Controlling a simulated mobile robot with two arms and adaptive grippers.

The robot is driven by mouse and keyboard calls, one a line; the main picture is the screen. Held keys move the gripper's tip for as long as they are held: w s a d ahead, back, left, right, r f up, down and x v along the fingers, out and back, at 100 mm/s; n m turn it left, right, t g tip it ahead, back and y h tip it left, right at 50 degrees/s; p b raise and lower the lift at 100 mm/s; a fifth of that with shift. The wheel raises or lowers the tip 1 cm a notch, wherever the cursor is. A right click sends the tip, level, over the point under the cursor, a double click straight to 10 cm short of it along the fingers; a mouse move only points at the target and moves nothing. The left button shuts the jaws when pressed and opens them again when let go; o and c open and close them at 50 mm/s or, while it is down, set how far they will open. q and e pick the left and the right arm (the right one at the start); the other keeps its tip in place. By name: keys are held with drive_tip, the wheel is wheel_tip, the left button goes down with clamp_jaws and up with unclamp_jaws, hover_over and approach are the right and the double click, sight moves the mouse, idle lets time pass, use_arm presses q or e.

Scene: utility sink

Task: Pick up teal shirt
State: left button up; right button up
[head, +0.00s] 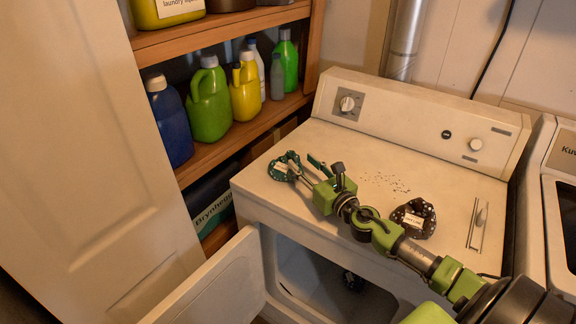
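The teal shirt (279,172) is a small, dark teal patterned bundle with a pale patch. It lies on the left part of the white dryer's top (345,150). My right gripper (302,160) reaches in from the right, with its fingers spread apart. One finger overlaps the shirt in the picture and the other is to the right of it. I cannot tell whether the finger touches the cloth. My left gripper is out of view.
A dark patterned cloth (427,211) lies farther right on the dryer top, near a metal item (478,228). The dryer door (222,285) hangs open, with a dark item (352,281) inside. Wooden shelves (215,155) with several bottles stand left. Another machine (562,200) is at right.

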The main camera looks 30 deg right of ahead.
sight(297, 156)
drive_tip(key=shift+w+d+f+p, duration=0.1)
drive_tip(key=shift+w+p, duration=0.05)
drive_tip(key=shift+w, duration=1.15)
drive_tip(key=shift+w+d+f+p, duration=0.1)
drive_tip(key=shift+w+p, duration=0.05)
drive_tip(key=shift+w, duration=1.15)
drive_tip(key=shift+r, duration=0.1)
clamp_jaws()
